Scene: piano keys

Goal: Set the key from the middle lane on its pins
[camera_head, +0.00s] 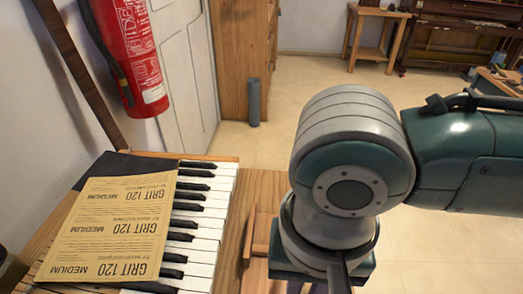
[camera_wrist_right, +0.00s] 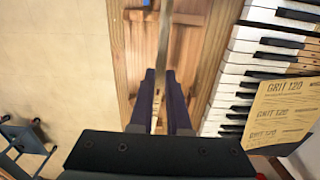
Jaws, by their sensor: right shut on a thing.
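The keyboard (camera_head: 207,222), with white and black keys, lies on the wooden bench left of my right arm in the head view. It also shows on the right of the right wrist view (camera_wrist_right: 232,80). My right gripper (camera_wrist_right: 163,82) is shut on a long narrow key (camera_wrist_right: 165,38), seen nearly edge-on, pointing up the picture. The key is above the bench, beside the keyboard; its height is unclear. A wooden rack (camera_head: 249,247) lies right of the keyboard, partly hidden by my arm; in the wrist view it is behind the key. The pins cannot be made out. My left gripper is not in view.
A tan sandpaper sheet (camera_head: 110,225) covers the keyboard's left part. A red fire extinguisher (camera_head: 132,55) hangs on the wall behind. A grey cylinder (camera_head: 253,102) stands on the floor by a wooden cabinet (camera_head: 243,45).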

